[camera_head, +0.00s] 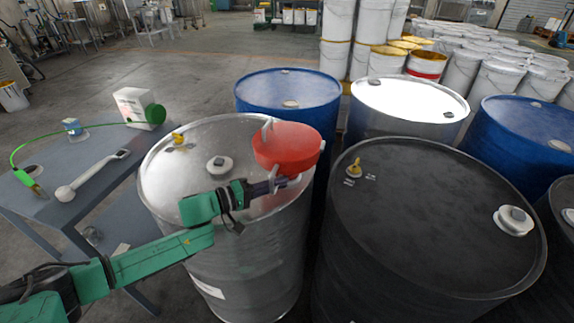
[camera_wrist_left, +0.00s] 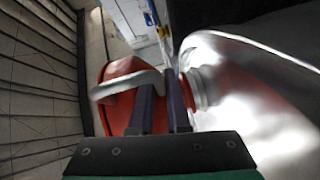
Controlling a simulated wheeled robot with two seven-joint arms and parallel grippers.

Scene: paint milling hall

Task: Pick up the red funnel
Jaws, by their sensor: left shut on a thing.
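The red funnel (camera_head: 287,146) is at the right edge of the silver drum's lid (camera_head: 190,150), with its wide mouth upward and a light grey handle on its rim. My left gripper (camera_head: 276,182) reaches across the lid and is shut on the funnel low on its body. In the left wrist view the funnel (camera_wrist_left: 117,80) lies sideways in the picture, with the purple fingers (camera_wrist_left: 163,108) in front of it and its pale handle across them. Whether the funnel touches the lid is hard to tell. My right gripper is not in view.
A black drum (camera_head: 430,210) stands close on the right, and a blue drum (camera_head: 288,90) and a white-topped drum (camera_head: 410,98) stand behind. Stacked pails fill the back right.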

